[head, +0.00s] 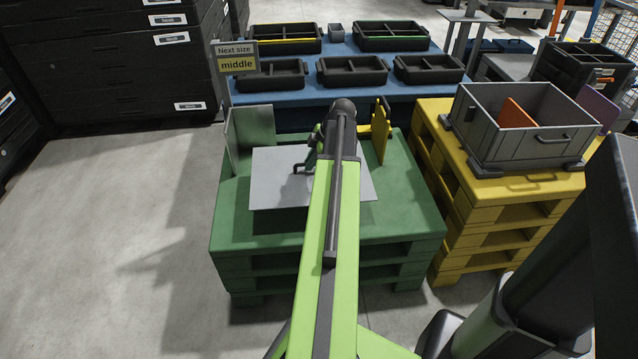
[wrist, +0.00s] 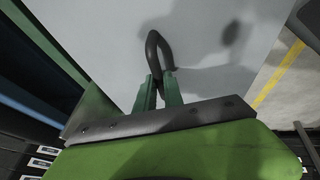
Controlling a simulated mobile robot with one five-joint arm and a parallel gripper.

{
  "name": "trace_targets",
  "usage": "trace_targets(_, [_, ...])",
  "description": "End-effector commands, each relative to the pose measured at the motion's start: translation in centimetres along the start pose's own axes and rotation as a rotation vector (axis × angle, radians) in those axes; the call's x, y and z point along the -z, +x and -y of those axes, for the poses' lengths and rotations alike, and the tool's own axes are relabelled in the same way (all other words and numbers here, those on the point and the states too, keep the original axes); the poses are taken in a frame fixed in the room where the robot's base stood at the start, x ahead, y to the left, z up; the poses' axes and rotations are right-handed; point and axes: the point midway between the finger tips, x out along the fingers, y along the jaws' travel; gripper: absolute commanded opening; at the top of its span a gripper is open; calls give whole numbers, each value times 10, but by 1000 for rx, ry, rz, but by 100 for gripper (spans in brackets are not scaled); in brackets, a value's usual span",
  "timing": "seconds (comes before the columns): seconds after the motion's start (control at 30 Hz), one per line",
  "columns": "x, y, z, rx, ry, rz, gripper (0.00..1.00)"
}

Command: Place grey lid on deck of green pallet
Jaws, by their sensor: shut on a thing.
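The grey lid (head: 275,192) is a flat sheet over the green pallet (head: 235,232), partly hidden behind my arm. A dark shadow lies on the deck along its front edge, and the lid looks a little above the deck. In the wrist view the lid (wrist: 100,35) fills much of the picture, with a dark loop handle (wrist: 153,42) standing on it. My gripper (wrist: 159,82) has its green fingers shut on this handle. In the head view my gripper is mostly hidden by the arm.
A pale upright panel (head: 252,135) stands at the pallet's back left, and a yellow upright part (head: 381,135) at its back right. A yellow pallet (head: 470,215) with a grey crate (head: 530,152) is on the right. A blue table (head: 290,98) with black trays is behind.

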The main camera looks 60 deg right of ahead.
Motion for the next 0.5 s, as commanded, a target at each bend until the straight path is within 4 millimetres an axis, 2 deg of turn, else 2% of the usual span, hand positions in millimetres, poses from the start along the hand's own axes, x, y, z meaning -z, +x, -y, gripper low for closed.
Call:
trace_targets(0.03, [-6, 14, 3, 0, 0, 0, 0])
trace_targets(0.2, [-21, 49, 10, -1, 1, 0, 0])
trace_targets(0.27, [-23, 54, 12, -1, 1, 0, 0])
trace_targets(0.43, [-23, 54, 12, -1, 2, 0, 0])
trace_targets(0.5, [-27, 62, 14, -1, 2, 0, 0])
